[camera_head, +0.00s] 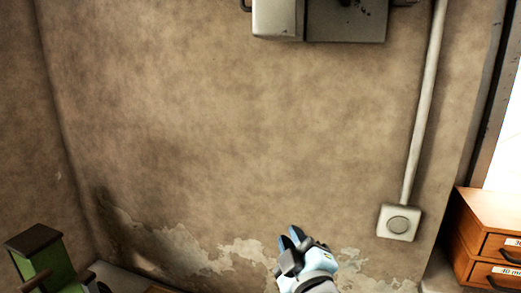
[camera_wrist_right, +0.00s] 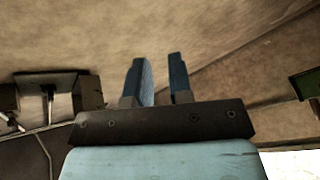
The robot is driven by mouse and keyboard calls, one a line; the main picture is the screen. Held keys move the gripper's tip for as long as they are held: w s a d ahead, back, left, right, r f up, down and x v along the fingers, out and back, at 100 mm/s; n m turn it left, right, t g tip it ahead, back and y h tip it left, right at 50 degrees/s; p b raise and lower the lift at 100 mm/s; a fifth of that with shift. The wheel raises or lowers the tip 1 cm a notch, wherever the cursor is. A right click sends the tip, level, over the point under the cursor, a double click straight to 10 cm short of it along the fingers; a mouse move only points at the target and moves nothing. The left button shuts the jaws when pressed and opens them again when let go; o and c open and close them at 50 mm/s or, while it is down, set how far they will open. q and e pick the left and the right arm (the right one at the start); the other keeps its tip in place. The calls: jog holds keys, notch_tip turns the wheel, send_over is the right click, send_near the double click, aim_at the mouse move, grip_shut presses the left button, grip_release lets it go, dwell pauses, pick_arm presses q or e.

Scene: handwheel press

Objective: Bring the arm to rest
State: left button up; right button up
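My right gripper (camera_head: 290,239) shows at the bottom of the head view, right of centre, in front of the wall. In the right wrist view, its two blue fingers (camera_wrist_right: 157,78) stand apart with a gap between them. Nothing is held between them, and they touch nothing that I can see. The forearm behind it is mostly cut off by the lower edge of the head view. My left gripper is in neither view.
A green machine with a dark top (camera_head: 40,258) stands at the lower left. A switch box (camera_head: 399,223) with a conduit is on the stained wall (camera_head: 220,120). Wooden drawers (camera_head: 490,236) stand at the right. A grey wall box (camera_head: 345,22) hangs above.

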jog(key=s+d+f+m+g+h, duration=0.1)
jog(key=s+d+f+m+g, duration=0.1)
jog(key=s+d+f+g, duration=0.3)
jog(key=s+d+f+m+h, duration=0.2)
jog(key=d+f+m, duration=0.1)
jog(key=f, duration=0.5)
jog(key=s+d+f+m+g+h, duration=0.1)
jog(key=s+d+f+m+g, duration=0.1)
jog(key=s+d+f+g, duration=0.25)
jog(key=s+d+f+m+g, duration=0.25)
jog(key=s+d+f, duration=0.2)
jog(key=s, duration=0.35)
jog(key=s+d+f+m+g, duration=0.1)
jog(key=s+d+f+g, duration=0.2)
jog(key=s+f, duration=0.35)
jog(key=w+a+f+t+y, duration=0.1)
jog(key=a+f+t, duration=0.1)
jog(key=f, duration=0.4)
jog(key=w+a+f+t+y, duration=0.1)
jog(key=w+a+f+t, duration=0.1)
jog(key=f+t, duration=0.3)
jog(key=shift+w+a+f+y, duration=0.2)
jog(key=shift+a+f+y, duration=0.1)
jog(key=shift+a+f, duration=0.55)
jog(key=shift+n, duration=0.25)
